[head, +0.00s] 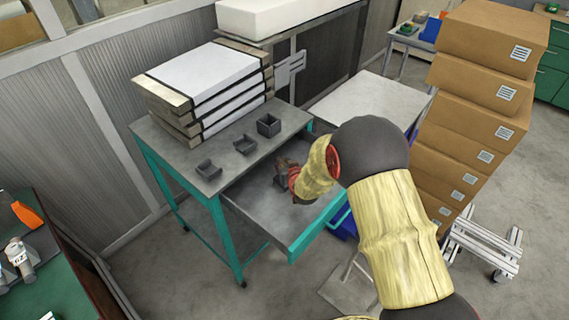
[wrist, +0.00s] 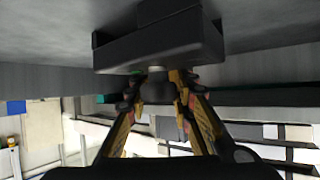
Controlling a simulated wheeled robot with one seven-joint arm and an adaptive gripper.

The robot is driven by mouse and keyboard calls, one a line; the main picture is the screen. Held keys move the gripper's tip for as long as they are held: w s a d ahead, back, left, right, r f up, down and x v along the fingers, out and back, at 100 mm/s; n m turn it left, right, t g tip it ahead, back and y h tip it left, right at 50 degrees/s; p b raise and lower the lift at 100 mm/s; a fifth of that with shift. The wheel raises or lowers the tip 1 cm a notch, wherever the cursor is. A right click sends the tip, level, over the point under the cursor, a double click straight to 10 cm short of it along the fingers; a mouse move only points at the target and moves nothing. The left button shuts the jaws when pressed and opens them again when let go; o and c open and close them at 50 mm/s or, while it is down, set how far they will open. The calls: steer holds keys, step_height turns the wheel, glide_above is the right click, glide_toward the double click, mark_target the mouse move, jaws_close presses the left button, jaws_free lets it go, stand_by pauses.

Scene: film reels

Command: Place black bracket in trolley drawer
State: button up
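A black bracket (head: 281,179) is low inside the open trolley drawer (head: 309,236), partly hidden by my gripper. My gripper (head: 287,172) is down in the drawer at the bracket. In the wrist view the bracket (wrist: 160,45) is a dark box-like piece just beyond my fingertips (wrist: 159,82), close to a grey surface. The fingers reach its near edge with a small gap between them. Whether they pinch the bracket is unclear. Similar dark brackets (head: 208,170) (head: 245,144) and an open dark box-shaped one (head: 268,125) sit on the trolley top.
The teal-framed trolley top (head: 226,164) also bears a stack of white-topped panels (head: 203,80) at the back left. Cardboard boxes (head: 480,110) are stacked on the right. A light table (head: 368,100) stands behind the drawer. The rest of the drawer looks empty.

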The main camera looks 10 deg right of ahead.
steer(key=o, duration=0.3)
steer(key=shift+r, duration=0.1)
steer(key=s+d+r+g+p, duration=0.1)
steer(key=s+r+g+p, duration=0.25)
steer(key=s+r, duration=1.65)
steer(key=s+r+g, duration=0.1)
steer(key=s+r, duration=0.2)
steer(key=s, duration=0.4)
steer(key=s+r+g, duration=0.1)
steer(key=s+r, duration=0.2)
steer(key=s, duration=0.5)
steer(key=s+r+g, duration=0.1)
steer(key=s+r, duration=0.2)
steer(key=s, duration=0.5)
steer(key=shift+r, duration=0.3)
